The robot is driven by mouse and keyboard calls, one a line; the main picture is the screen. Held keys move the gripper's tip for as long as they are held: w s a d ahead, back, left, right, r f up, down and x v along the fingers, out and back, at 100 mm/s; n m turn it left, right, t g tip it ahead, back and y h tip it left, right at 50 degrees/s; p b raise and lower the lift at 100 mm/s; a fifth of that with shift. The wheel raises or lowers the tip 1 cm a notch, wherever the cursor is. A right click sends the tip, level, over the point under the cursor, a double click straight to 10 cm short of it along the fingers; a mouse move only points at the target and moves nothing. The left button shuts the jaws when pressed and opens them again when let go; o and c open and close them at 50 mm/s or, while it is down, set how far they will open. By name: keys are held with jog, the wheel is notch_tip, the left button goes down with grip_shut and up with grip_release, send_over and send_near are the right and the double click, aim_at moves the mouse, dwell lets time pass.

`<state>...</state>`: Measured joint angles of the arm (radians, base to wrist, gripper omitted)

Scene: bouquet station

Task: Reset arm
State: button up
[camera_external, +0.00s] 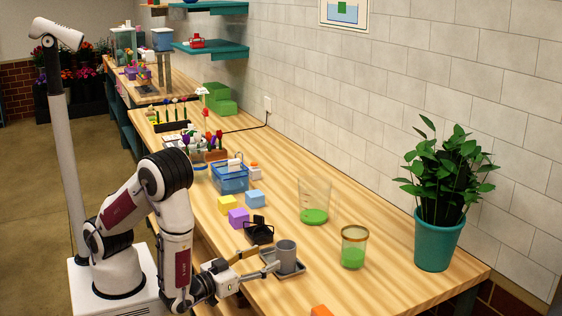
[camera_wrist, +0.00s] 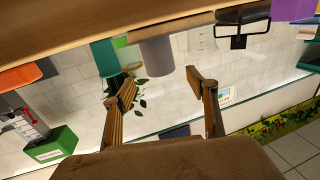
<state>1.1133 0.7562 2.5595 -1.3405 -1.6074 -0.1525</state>
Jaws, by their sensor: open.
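My gripper (camera_external: 260,263) is low over the front part of the wooden table (camera_external: 405,286), its fingers spread apart. In the wrist view my gripper (camera_wrist: 165,83) is also open, with nothing between the two fingers. A grey cup (camera_external: 286,255) stands upright on a dark square tray (camera_external: 296,268), just beyond the fingertips. The cup shows in the wrist view (camera_wrist: 157,56) near the top, upside down in the picture and beyond the fingers. I cannot tell whether a finger touches the tray.
A black holder (camera_external: 259,232), purple block (camera_external: 238,218), yellow block (camera_external: 228,204) and blue block (camera_external: 255,198) stand behind my gripper. A glass with green contents (camera_external: 354,250), a larger clear beaker (camera_external: 314,204) and a potted plant (camera_external: 437,240) stand to the right. An orange block (camera_external: 321,311) is at the front edge.

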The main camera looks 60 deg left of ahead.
aim_at(278, 249)
jog(key=w+n, duration=0.1)
jog(key=a+n+g, duration=0.1)
jog(key=w+n+g, duration=0.1)
jog(key=n, duration=0.1)
jog(key=shift+w+a+r, duration=0.15)
jog(key=shift+w+r, duration=0.05)
jog(key=shift+w, duration=0.15)
jog(key=shift+w+a+r+n+g+h, duration=0.1)
jog(key=shift+w+r+n+g+h, duration=0.1)
jog(key=shift+w+n+g, duration=0.2)
jog(key=shift+w+a+r+n+g+h, duration=0.1)
jog(key=shift+w+n+g+h, duration=0.15)
jog(key=shift+n, duration=0.25)
jog(key=shift+w+r+n+g+h, duration=0.15)
jog(key=shift+w+n+g+h, duration=0.15)
jog(key=shift+n+g, duration=0.25)
jog(key=shift+d+r+g+h, duration=0.25)
jog(key=shift+g+h, duration=0.45)
jog(key=shift+h, duration=0.15)
jog(key=s+a+r+m+g+h, duration=0.35)
jog(key=s+r+m+h, duration=0.2)
jog(key=r, duration=0.45)
jog(key=s+a+r+m+g+y, duration=0.1)
jog(key=s+a+m+g+y, duration=0.1)
jog(key=s+a, duration=1.2)
jog(key=s+m+y, duration=0.1)
jog(key=y, duration=0.1)
jog(key=shift+a+r+m+g+y, duration=0.2)
jog(key=shift+r+m+g+y, duration=0.15)
jog(key=shift+r+m, duration=0.05)
